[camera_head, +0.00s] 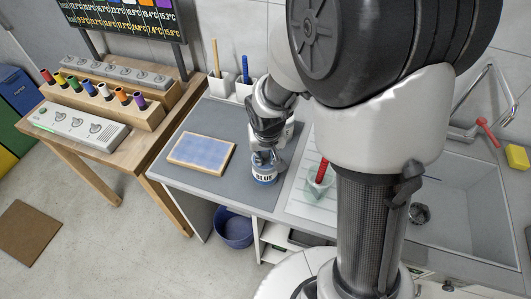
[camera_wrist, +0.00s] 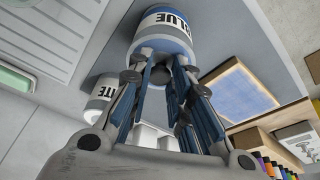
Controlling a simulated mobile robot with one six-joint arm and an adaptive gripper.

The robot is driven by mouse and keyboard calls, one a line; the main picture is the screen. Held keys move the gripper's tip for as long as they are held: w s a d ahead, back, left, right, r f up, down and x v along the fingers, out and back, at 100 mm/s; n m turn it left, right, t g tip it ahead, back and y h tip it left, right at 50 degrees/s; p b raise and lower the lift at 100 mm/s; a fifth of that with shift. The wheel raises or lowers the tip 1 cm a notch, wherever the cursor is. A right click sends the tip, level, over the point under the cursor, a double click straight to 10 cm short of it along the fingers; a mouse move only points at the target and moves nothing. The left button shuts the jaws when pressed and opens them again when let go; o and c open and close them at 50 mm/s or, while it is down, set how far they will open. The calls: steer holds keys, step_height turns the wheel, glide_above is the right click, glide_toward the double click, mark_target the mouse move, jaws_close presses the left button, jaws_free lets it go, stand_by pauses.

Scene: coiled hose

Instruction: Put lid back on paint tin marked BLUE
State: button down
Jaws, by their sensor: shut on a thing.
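The paint tin marked BLUE (camera_head: 264,177) stands upright near the front edge of the grey worktop in the head view. It also shows at the top of the wrist view (camera_wrist: 168,22). My gripper (camera_head: 263,157) points down at the tin's top. In the wrist view my gripper (camera_wrist: 159,74) has its fingers closed around a dark, round middle part of the grey lid (camera_wrist: 160,50). The lid is at the tin's mouth; I cannot tell whether it is fully seated. The fingers hide part of it.
A second tin, its label ending in ITE (camera_wrist: 104,90), stands close beside the blue one. A wood-framed blue panel (camera_head: 201,153) lies to the left. A drainboard (camera_head: 304,200) with a cup holding a red-handled thing and a sink (camera_head: 470,220) are to the right.

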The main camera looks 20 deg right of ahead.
steer(key=c, duration=1.4)
jaws_free()
steer(key=shift+o, duration=0.3)
steer(key=o, duration=0.4)
steer(key=shift+r, duration=0.15)
steer(key=shift+r+p, duration=2.7)
steer(key=shift+r, duration=0.7)
steer(key=shift+c, duration=0.3)
